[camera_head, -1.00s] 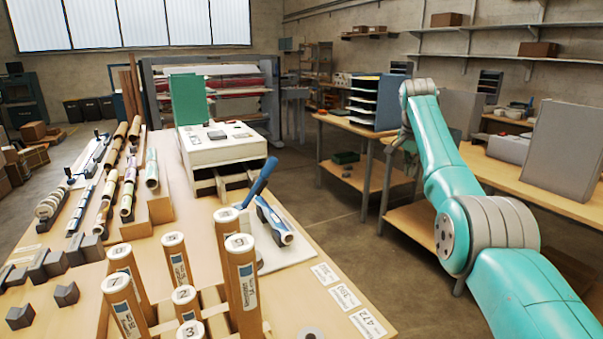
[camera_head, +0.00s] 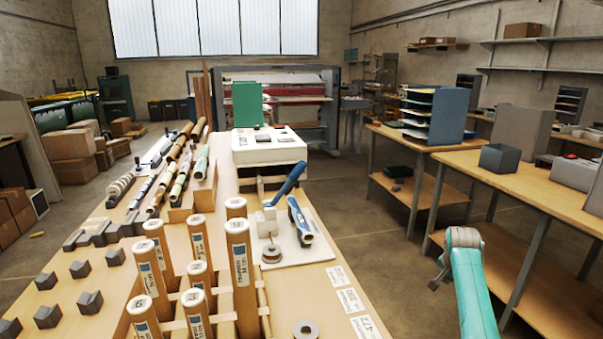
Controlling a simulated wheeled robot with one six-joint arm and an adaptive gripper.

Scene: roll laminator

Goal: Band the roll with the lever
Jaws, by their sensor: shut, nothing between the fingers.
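The blue lever (camera_head: 288,183) is raised at a slant on the banding device (camera_head: 267,222), on a white base plate (camera_head: 317,248) on the long table. A blue-and-white roll (camera_head: 300,220) lies just right of the lever. A small spool (camera_head: 271,253) sits in front of the device. I cannot tell whether a band is around the roll. My gripper (camera_head: 436,288) shows small and dark at the end of my teal arm, low at the right, well away from the lever. It is shut and holds nothing.
Upright numbered tubes (camera_head: 240,270) stand in a rack in front of the device. A white box-shaped unit (camera_head: 268,148) is behind it. An aisle separates the long table from the right bench (camera_head: 530,190), which carries a grey bin (camera_head: 499,158).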

